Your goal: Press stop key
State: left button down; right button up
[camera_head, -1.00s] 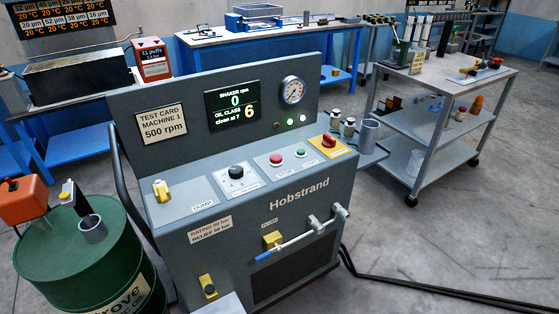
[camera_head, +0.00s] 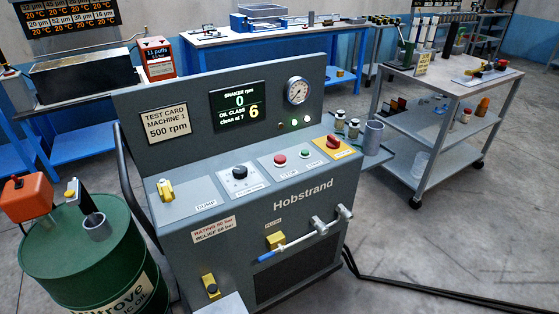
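The red stop key (camera_head: 280,160) is a round button on the sloped panel of the grey Hobstrand machine (camera_head: 250,215), with a label reading STOP just below it. A smaller green button (camera_head: 304,154) sits to its right. A black dial (camera_head: 240,173) sits to its left, and a red rotary switch on a yellow plate (camera_head: 334,142) is at the panel's right end. The display (camera_head: 239,105) reads shaker rpm 0 and oil class 6. Neither of my grippers is in view, and nothing covers the stop key.
A green oil drum (camera_head: 80,250) stands at the left. A grey trolley (camera_head: 455,100) stands at the right, and a small side shelf with jars and a grey cup (camera_head: 373,138) adjoins the machine. Black hoses (camera_head: 420,289) run across the floor. The floor at right is otherwise open.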

aim_at(278, 159)
jog(key=i+l+u, duration=0.15)
jog(key=u, duration=0.8)
jog(key=i+l+u, duration=0.15)
jog(key=l, duration=0.25)
jog(key=i+l+u, duration=0.2)
jog(key=l, duration=0.2)
jog(key=i+l+u, duration=0.15)
jog(key=l, duration=0.25)
jog(key=l+u, duration=0.2)
jog(key=l, duration=0.25)
jog(key=i+l, duration=0.1)
jog(key=l, duration=0.35)
